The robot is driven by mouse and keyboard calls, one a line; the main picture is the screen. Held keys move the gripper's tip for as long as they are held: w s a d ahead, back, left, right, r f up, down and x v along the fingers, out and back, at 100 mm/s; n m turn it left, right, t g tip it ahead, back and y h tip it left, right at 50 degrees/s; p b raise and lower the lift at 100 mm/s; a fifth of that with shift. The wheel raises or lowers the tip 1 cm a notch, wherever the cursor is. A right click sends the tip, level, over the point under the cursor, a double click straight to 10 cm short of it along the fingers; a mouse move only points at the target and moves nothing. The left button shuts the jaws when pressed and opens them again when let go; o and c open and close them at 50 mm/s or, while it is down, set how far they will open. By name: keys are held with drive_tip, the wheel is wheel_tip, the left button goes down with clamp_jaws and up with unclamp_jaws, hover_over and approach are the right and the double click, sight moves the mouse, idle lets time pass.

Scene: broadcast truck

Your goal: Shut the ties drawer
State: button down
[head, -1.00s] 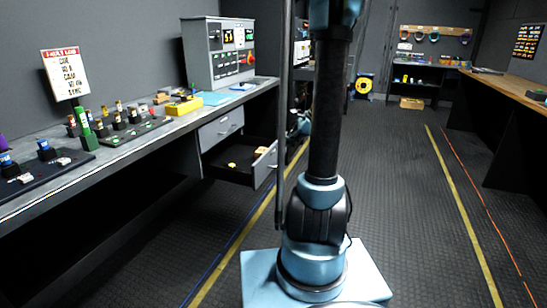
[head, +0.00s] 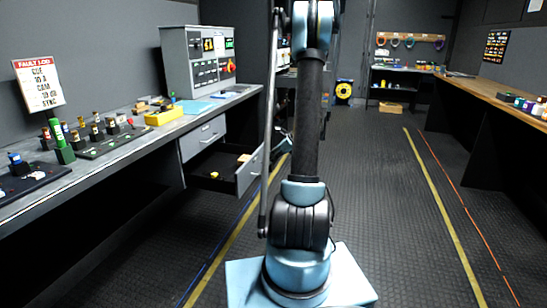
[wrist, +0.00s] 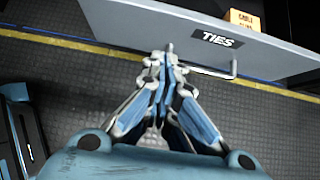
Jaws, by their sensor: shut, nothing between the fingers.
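The ties drawer (head: 250,172) is the lower drawer under the left bench and stands pulled out, with small yellow and orange items inside. Its grey front (wrist: 195,22), with a black TIES label and a bar handle (wrist: 233,70), crosses the top of the wrist view. My gripper (wrist: 168,50) is shut and empty, its tips close to the drawer front, left of the handle. I cannot tell whether they touch it. In the head view the gripper is mostly hidden behind my arm.
A shut upper drawer (head: 203,137) sits above it. The bench (head: 118,153) carries a yellow box (head: 164,116), a control console (head: 199,60) and several small parts. A wooden-topped counter (head: 490,88) runs along the right. The floor between is clear.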

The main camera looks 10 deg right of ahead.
sight(249, 167)
drive_tip(key=w+a+f, duration=0.1)
drive_tip(key=a, duration=0.1)
drive_tip(key=w+a+f, duration=0.1)
drive_tip(key=a, duration=0.1)
drive_tip(key=w+a+f, duration=0.1)
drive_tip(key=a, duration=0.1)
drive_tip(key=shift+w+a+f, duration=0.15)
drive_tip(key=shift+w+a, duration=0.05)
drive_tip(key=shift+w, duration=0.15)
